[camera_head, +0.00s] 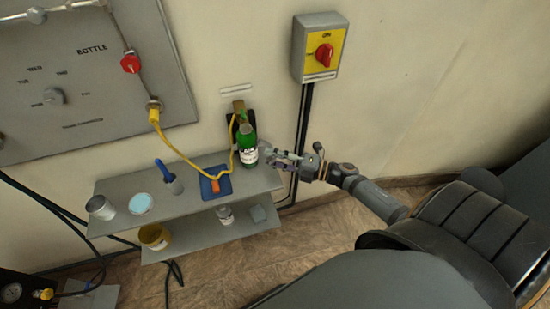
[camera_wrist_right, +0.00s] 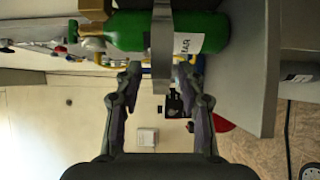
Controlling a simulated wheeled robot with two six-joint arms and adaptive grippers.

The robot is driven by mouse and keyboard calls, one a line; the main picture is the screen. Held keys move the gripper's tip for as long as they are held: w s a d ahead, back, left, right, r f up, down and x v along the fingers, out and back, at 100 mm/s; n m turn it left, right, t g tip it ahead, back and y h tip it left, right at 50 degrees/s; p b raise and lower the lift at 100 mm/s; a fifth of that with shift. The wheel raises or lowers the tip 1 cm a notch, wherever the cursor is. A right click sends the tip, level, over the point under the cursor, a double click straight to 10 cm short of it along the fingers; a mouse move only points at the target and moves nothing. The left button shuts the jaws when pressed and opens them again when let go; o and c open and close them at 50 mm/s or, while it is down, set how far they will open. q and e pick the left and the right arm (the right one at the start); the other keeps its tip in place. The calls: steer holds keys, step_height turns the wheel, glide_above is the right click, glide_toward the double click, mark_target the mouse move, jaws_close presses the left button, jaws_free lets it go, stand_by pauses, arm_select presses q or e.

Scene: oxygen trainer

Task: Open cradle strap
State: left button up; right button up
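The green bottle (camera_head: 246,142) stands upright against the wall at the right end of the upper shelf. In the right wrist view the bottle (camera_wrist_right: 125,31) lies sideways across the top. A grey band, the cradle strap (camera_wrist_right: 161,45), crosses it. My right gripper (camera_head: 278,159) is just right of the bottle. In the right wrist view its fingers (camera_wrist_right: 160,82) are apart, one on each side of the strap's lower end, with a gap to each side. I cannot tell whether they touch anything. The strap's fastening is not clear. My left gripper is not in view.
The upper shelf (camera_head: 120,188) also holds a blue tray (camera_head: 216,188), a blue-handled tool (camera_head: 168,177), a cup and a round dish. A yellow hose (camera_head: 185,158) runs from the wall panel (camera_head: 90,75) towards the bottle. A red-knob switch box (camera_head: 320,48) hangs above my right gripper.

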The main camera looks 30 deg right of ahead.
steer(key=shift+s, duration=0.1)
steer(key=v, duration=1.2)
